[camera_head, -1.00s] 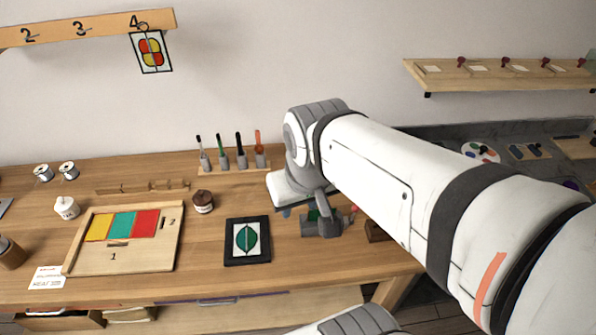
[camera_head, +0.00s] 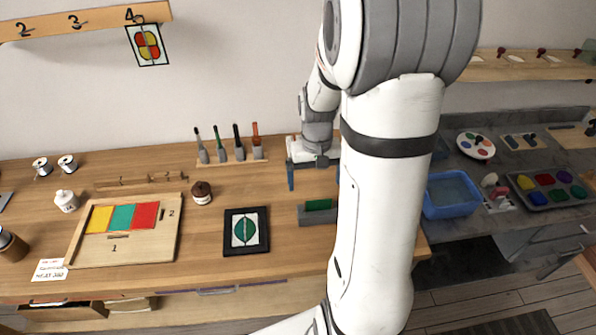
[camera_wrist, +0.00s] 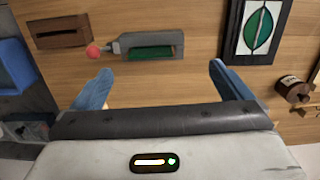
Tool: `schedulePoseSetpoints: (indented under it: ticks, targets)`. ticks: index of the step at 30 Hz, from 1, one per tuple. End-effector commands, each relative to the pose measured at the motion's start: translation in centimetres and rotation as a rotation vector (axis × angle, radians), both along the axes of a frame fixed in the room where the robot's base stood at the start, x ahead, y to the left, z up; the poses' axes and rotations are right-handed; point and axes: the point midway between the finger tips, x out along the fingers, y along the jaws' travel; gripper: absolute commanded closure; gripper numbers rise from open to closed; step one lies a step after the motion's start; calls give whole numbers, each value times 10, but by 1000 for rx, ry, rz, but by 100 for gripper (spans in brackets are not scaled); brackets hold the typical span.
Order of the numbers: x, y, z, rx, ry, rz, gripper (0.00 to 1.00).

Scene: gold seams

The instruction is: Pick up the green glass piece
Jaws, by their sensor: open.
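A green glass piece (camera_head: 318,205) sits upright in a grey slotted holder (camera_head: 318,216) on the wooden bench, just left of my arm. In the wrist view, the green piece (camera_wrist: 150,53) shows within the grey holder (camera_wrist: 178,44). My gripper (camera_head: 314,175) is open and empty, above the bench and behind the holder in the head view. In the wrist view, my gripper's blue fingers (camera_wrist: 160,72) are spread wide, with the holder beyond them and between their lines. My arm hides part of the right finger in the head view.
A dark-framed leaf pattern (camera_head: 245,232) lies left of the holder. A wooden tray (camera_head: 125,250) with coloured panes is farther left. Upright tools (camera_head: 228,146) stand at the back. A blue bin (camera_head: 450,195) is at right. A brown slotted block (camera_wrist: 62,35) lies near the holder.

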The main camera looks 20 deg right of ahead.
Motion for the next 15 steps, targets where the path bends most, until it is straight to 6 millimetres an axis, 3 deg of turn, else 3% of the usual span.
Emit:
schedulePoseSetpoints:
  ticks: [1,6,15]
  targets:
    - [3,-7,-11,6,21,-14,2]
    - [7,-18,-31,15,52,-36,2]
    - [5,-19,-61,17,56,-39,2]
